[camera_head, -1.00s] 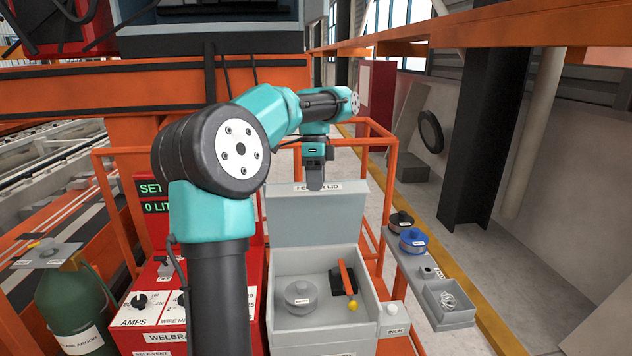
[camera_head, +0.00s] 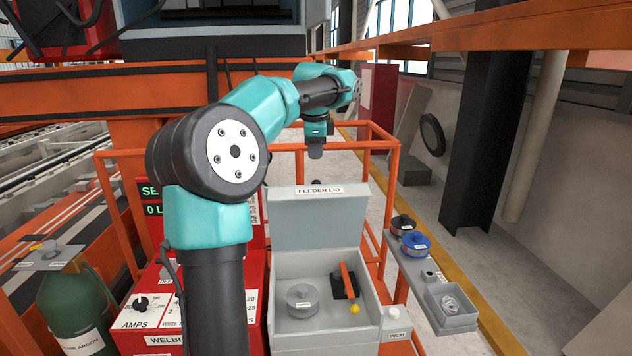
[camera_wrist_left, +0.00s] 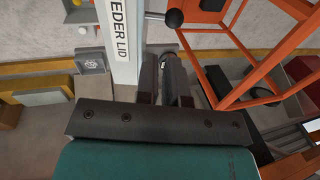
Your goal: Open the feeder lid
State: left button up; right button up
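The feeder lid (camera_head: 319,215) is a grey panel with a "FEEDER LID" label. It stands raised at the back of the open grey feeder box (camera_head: 283,340). A dark ball knob (camera_head: 315,182) shows above its top edge; in the left wrist view, the knob (camera_wrist_left: 174,18) sits on a rod from the lid (camera_wrist_left: 120,40). My left gripper (camera_head: 315,153) is above and apart from the knob. In the left wrist view, its dark fingers (camera_wrist_left: 161,65) have a narrow gap with nothing held between them. My right gripper is not in view.
Inside the box are a grey spool (camera_head: 302,301) and an orange lever (camera_head: 348,280) with a yellow knob. A side shelf (camera_head: 400,262) at the right carries spools and a small bin. Orange rails (camera_head: 383,150) surround the lid. My left arm hides part of the red welder.

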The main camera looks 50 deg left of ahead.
pick_arm(q)
grip_shut()
jog(key=shift+f, duration=0.15)
jog(key=x, duration=0.9)
jog(key=shift+w+f, duration=0.15)
jog(key=shift+f, duration=0.2)
jog(key=shift+a, duration=0.1)
